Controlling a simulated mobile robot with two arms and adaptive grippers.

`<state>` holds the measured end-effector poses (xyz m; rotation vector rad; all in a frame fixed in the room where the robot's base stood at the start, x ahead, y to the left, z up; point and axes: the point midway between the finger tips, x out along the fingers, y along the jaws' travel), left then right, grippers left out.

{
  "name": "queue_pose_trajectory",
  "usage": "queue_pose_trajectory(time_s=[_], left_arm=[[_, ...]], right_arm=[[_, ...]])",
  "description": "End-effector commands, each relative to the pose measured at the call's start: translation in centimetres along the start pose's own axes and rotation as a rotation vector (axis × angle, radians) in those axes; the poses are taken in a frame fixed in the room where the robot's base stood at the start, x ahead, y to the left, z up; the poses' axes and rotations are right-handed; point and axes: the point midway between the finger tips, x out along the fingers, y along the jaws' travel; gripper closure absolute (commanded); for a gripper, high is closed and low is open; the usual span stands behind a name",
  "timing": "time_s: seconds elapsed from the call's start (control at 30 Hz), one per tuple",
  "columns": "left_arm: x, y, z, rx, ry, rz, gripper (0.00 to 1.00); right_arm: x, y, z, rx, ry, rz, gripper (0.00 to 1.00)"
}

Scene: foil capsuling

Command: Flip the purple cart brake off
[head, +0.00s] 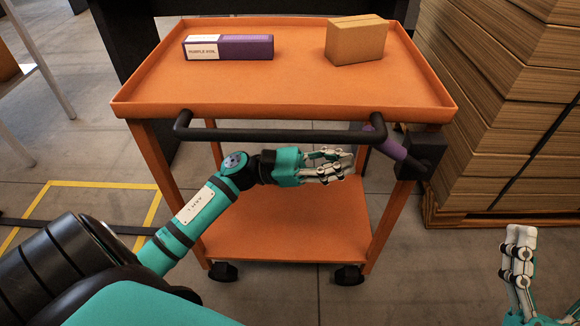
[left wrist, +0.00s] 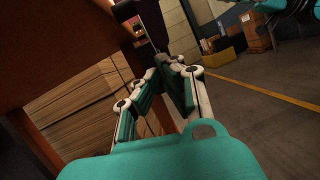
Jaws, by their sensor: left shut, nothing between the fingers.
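The orange cart (head: 290,235) stands in front of me with a black push handle (head: 280,134) along its near edge. The purple brake lever (head: 390,145) slants down to the right, from the handle's right end to a black block (head: 425,152) on the right leg. My left gripper (head: 350,164) is shut and empty, below the handle and just left of the lever. In the left wrist view its fingertips (left wrist: 170,66) are together just below the dark purple lever (left wrist: 154,24); contact cannot be told. My right gripper (head: 521,236) is at the lower right, away from the cart; its opening is unclear.
A purple labelled box (head: 245,47) and a cardboard box (head: 356,42) rest on the cart's top tray (head: 290,90). Stacked flat cardboard (head: 510,100) on a pallet stands close to the cart's right side. The floor to the left, with yellow tape (head: 100,184), is mostly open.

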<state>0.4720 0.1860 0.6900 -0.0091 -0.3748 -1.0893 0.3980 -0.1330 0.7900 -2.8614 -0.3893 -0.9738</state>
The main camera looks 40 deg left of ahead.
Motion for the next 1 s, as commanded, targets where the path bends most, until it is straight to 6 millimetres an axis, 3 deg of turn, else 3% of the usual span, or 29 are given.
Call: queue_pose_trajectory(time_s=[0.03,0.2,0.4,1.0], left_arm=[[-1.6,0.1,0.1,-0.002,0.008,0.007,1.0],[-5.4,0.2,0.6,-0.002,0.007,0.006,1.0],[-8.2,0.2,1.0,-0.002,0.005,0.005,1.0],[-9.1,0.2,1.1,0.0,0.003,0.004,1.0]], right_arm=[[0.0,0.1,0.2,-0.001,-0.017,0.001,0.21],[0.0,0.1,0.7,-0.002,-0.044,0.002,0.21],[0.0,0.1,1.1,-0.003,-0.067,0.003,0.21],[0.0,0.2,1.3,-0.003,-0.079,0.004,0.21]])
